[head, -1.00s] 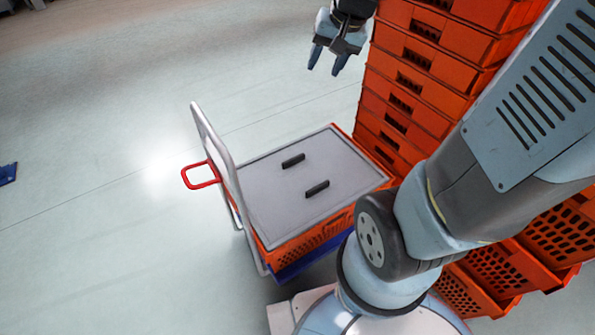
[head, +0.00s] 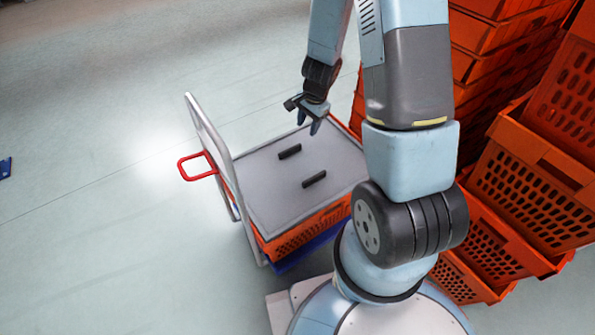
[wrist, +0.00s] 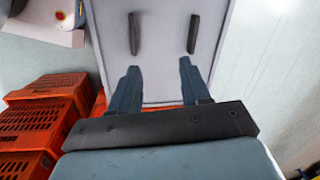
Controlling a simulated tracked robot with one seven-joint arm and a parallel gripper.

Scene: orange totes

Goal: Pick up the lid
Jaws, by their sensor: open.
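The grey lid (head: 270,190) lies flat on an orange tote (head: 300,232) on a trolley, with two black handles, one nearer the back (head: 290,152) and one nearer the front (head: 314,179). My gripper (head: 308,122) is open and empty, above the lid's far right edge, fingers pointing down. In the wrist view the lid (wrist: 165,75) lies beyond my open fingers (wrist: 160,82). Both handles, left (wrist: 133,34) and right (wrist: 193,34), show upright in the picture, past the fingertips. The lid's right edge is partly hidden by my arm in the head view.
Tall stacks of orange totes (head: 535,190) stand on the right, near my arm.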

